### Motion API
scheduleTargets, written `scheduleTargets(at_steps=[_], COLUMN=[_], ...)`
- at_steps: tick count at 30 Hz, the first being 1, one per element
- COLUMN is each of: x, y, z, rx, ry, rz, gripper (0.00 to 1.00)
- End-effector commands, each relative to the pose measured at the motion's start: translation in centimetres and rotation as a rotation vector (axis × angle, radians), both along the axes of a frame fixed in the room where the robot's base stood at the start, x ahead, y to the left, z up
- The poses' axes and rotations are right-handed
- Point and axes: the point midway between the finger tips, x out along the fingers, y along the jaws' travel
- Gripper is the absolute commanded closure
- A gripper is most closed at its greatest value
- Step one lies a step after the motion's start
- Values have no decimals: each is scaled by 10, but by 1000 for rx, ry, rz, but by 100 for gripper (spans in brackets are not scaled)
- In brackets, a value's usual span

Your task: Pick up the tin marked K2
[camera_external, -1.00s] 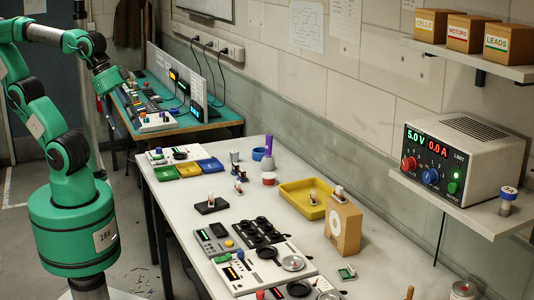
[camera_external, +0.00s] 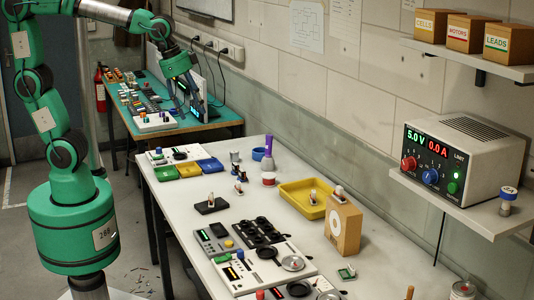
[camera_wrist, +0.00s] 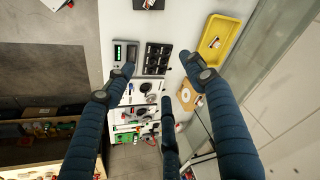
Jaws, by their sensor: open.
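No K2 mark is legible in any view, so I cannot tell which tin it is. Candidates in the external view are a small tin with a red-brown marking (camera_external: 463,290) at the front right bench edge, a red-and-white round container (camera_external: 269,179) near the back, and a blue-topped container (camera_external: 508,198) on the right wall shelf. My gripper (camera_external: 187,106) is high at the far left, in front of the green side bench, well away from these. In the wrist view my gripper (camera_wrist: 155,88) has its blue fingers spread, with nothing between them.
The white bench (camera_external: 180,222) holds a yellow tray (camera_external: 287,193), a wooden block with a ring mark (camera_external: 343,229), a black organizer (camera_external: 262,233) and instrument panels. Blue, green and yellow bins sit at its far end. A power supply (camera_external: 465,160) stands on the shelf.

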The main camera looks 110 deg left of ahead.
Motion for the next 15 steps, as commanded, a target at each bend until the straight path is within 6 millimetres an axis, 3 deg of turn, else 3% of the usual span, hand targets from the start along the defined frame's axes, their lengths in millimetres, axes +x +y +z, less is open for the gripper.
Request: scheduleTargets(at_steps=[1,6,15], x=[8,28,42], y=[20,82,202], z=[-3,-16,-54], rx=[0,0,-13], ry=[16,60,135], rz=[17,57,125], gripper=[45,45,45])
